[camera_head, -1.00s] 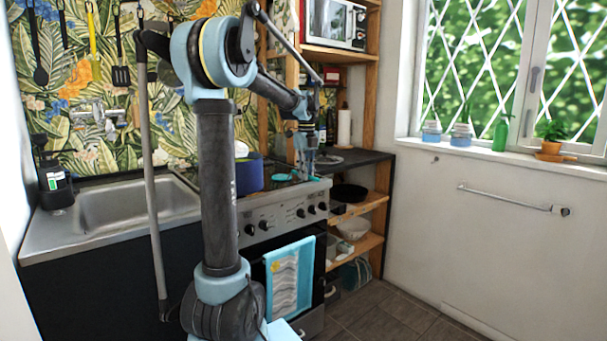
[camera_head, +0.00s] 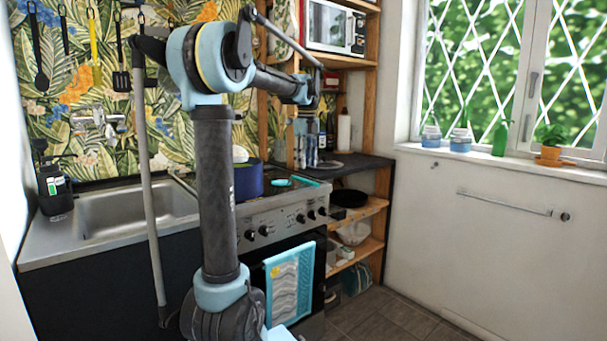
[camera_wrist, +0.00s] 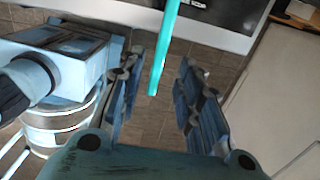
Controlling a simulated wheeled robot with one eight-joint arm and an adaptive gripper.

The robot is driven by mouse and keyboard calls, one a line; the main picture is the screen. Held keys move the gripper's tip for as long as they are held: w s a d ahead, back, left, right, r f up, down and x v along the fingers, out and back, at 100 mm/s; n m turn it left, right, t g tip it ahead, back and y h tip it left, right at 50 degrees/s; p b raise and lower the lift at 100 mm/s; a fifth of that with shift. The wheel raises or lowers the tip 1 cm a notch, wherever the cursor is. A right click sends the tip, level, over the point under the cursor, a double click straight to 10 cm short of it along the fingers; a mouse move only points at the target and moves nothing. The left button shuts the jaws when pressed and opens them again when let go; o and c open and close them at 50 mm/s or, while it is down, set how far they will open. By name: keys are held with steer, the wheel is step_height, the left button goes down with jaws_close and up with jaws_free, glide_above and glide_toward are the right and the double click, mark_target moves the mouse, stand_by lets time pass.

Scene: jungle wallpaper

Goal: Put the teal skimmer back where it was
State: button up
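The teal skimmer (camera_head: 281,182) lies on the stove top, with its handle toward the front right edge. Its handle (camera_wrist: 163,55) runs down from the top edge in the wrist view and ends between my fingers; its head is out of that view. My gripper (camera_head: 306,165) is above the stove, over the skimmer's handle, and it also shows in the wrist view (camera_wrist: 161,64). The fingers are open, one on each side of the handle, with gaps visible on both sides. Nothing is held.
A blue pot (camera_head: 249,180) stands on the stove (camera_head: 283,217), left of the skimmer. Utensils, including a yellow one (camera_head: 94,45), hang on the patterned wall above the sink (camera_head: 135,208). A dark counter (camera_head: 350,163) and a wooden shelf unit (camera_head: 368,235) stand right of the stove.

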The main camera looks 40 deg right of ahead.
steer(key=shift+r, duration=2.7)
steer(key=s+a+f+n, duration=0.1)
steer(key=a+f+n, duration=0.4)
steer(key=a, duration=0.5)
steer(key=s+a+f+n+t, duration=0.1)
steer(key=a+f+n, duration=0.2)
steer(key=a+n, duration=0.45)
steer(key=s+a+f+n, duration=0.1)
steer(key=a+f+n, duration=0.3)
steer(key=a, duration=0.8)
steer(key=s+a+f+n, duration=0.7)
steer(key=f+n, duration=0.2)
steer(key=f, duration=0.1)
steer(key=s+a+f+n+t, duration=0.1)
steer(key=s+a+f+n, duration=0.5)
steer(key=a+f+n, duration=0.2)
step_height(320, 180, down, 2)
steer(key=shift+s+a+f+n, duration=0.25)
steer(key=shift+s+n, duration=0.15)
steer(key=shift+n, duration=0.45)
steer(key=shift+d, duration=0.1)
